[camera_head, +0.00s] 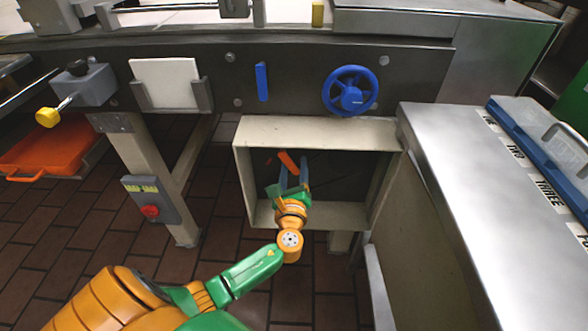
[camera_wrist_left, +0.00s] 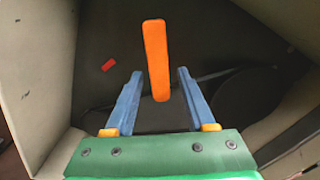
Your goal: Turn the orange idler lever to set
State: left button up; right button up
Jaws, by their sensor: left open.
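The orange idler lever (camera_head: 288,161) is inside an open cream box under the machine, on its dark back wall. In the left wrist view the lever (camera_wrist_left: 155,50) is a flat orange bar, nearly upright, its top leaning slightly left. My left gripper (camera_head: 293,172) reaches into the box, with its blue fingers open. In the left wrist view the lever's lower end shows between the fingers of the gripper (camera_wrist_left: 160,75), with a gap on each side. I cannot tell how deep the lever sits between them. My right gripper is not in view.
The cream box frame (camera_head: 315,131) surrounds my left gripper closely. A small red mark (camera_wrist_left: 108,65) is on the back wall, left of the lever. A blue handwheel (camera_head: 350,91) and a blue lever (camera_head: 262,82) are above the box. A steel counter (camera_head: 465,170) stands at right.

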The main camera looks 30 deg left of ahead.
pick_arm(q)
grip_shut()
jog(key=shift+f, duration=0.1)
dwell(1.2)
